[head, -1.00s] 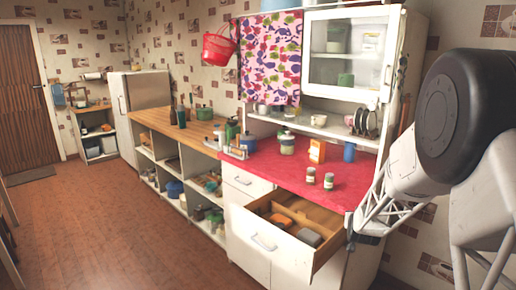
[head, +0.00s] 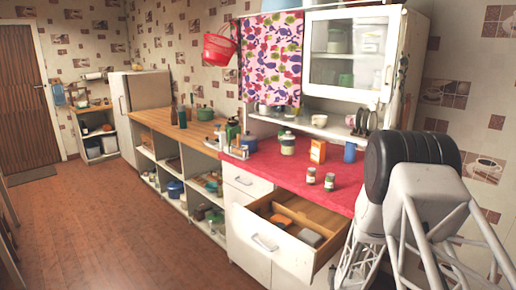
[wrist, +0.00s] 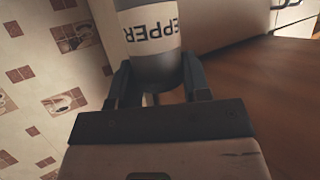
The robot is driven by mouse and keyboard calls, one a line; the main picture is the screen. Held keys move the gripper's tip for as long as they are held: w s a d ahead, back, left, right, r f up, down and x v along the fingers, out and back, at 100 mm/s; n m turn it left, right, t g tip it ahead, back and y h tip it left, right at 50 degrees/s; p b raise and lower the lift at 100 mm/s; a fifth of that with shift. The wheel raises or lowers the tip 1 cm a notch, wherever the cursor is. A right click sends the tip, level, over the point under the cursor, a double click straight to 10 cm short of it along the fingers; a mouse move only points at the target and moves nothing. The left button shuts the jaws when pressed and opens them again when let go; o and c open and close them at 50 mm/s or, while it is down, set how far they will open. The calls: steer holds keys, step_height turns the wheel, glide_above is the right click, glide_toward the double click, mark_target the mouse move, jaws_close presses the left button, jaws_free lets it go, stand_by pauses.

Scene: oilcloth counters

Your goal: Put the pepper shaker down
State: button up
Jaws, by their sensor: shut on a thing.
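The pepper shaker (wrist: 150,35) shows in the wrist view as a grey cylinder with a white band; the lettering "EPPER" reads upside down. My gripper (wrist: 158,80) is shut on it, one dark finger on each side. The shaker's far end is cut off by the top of the picture. In the head view my arm is at the lower right, and the gripper and shaker cannot be made out there. The red counter (head: 275,172) stands left of my arm, with an open drawer (head: 285,228) below it.
Two small jars (head: 320,179) stand near the counter's front edge. An orange box (head: 318,151), a blue cup (head: 350,152) and a lidded jar (head: 287,144) stand farther back. The drawer juts into the room. The counter's front left part is bare.

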steer(key=a+f+n+y, duration=0.2)
steer(key=a+f+y, duration=0.1)
steer(key=a+f, duration=0.9)
steer(key=a, duration=0.3)
steer(key=shift+s+a+t, duration=0.2)
steer(key=shift+s+t, duration=0.1)
steer(key=shift+s, duration=0.05)
stand_by(1.3)
